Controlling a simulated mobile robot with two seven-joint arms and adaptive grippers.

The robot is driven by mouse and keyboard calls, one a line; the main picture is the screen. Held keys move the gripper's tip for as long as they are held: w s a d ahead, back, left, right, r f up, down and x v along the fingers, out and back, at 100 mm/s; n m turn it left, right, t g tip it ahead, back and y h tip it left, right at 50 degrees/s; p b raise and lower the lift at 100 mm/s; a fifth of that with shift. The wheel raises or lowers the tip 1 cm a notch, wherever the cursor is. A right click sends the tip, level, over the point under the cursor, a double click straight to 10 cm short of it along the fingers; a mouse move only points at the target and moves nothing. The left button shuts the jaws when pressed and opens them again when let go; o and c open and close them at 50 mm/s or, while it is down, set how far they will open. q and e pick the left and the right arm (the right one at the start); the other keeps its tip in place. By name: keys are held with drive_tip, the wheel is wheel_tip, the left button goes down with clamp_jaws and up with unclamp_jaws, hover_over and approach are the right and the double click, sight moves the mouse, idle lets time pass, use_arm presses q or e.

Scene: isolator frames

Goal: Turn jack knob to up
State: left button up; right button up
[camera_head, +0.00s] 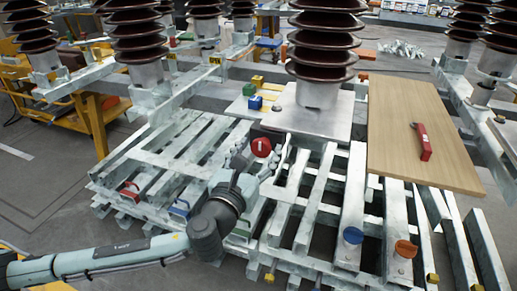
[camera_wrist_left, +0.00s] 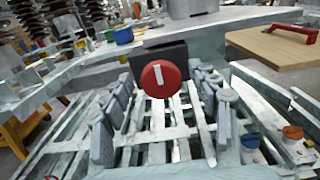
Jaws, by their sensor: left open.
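A round red knob (camera_head: 261,147) with a white bar mark stands in the middle of the frame structure. It also shows in the left wrist view (camera_wrist_left: 160,79), facing the camera in front of a dark box, with its white bar close to vertical and slightly tilted. My left gripper (camera_head: 257,160) is open at the knob in the head view. In the left wrist view its grey fingers (camera_wrist_left: 161,92) spread on both sides of the knob, with gaps visible. Whether any finger touches it I cannot tell. My right gripper is not in view.
A blue knob (camera_head: 352,236) and an orange knob (camera_head: 405,248) sit on the slats at the front right. A wooden board (camera_head: 400,105) carries a red handle (camera_head: 422,142). A large ribbed insulator (camera_head: 325,45) rises behind the red knob. Metal slats (camera_head: 165,155) lie around the arm.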

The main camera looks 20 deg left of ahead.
use_arm(q)
drive_tip(key=shift+c, duration=0.3)
drive_tip(key=c, duration=1.1)
drive_tip(key=shift+o, duration=0.2)
